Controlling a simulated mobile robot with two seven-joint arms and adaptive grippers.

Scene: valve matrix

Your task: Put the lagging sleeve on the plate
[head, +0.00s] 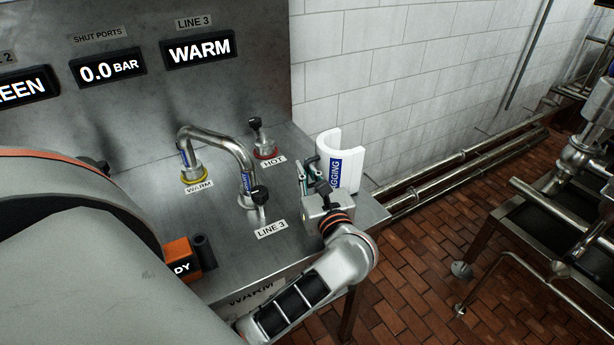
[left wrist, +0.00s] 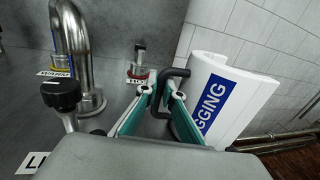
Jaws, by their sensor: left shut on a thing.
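The lagging sleeve (head: 351,152) is a white half-round shell with a blue label, upright at the right end of the steel bench. It also shows in the left wrist view (left wrist: 242,95), slightly tilted, with a dark handle (left wrist: 179,73) on its side. My left gripper (head: 310,178) is at the sleeve's left side, its green fingers (left wrist: 160,98) shut on that handle. I cannot tell whether the sleeve's foot touches the bench. I cannot pick out a separate plate. My right gripper is not in view.
A bent steel pipe (head: 218,139) spans from the WARM port to the LINE 3 port on the bench (head: 225,237). A HOT port (head: 264,149) with a black knob stands behind. An orange box (head: 181,257) is at the front left. Floor pipes (head: 440,172) run beyond the bench's right edge.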

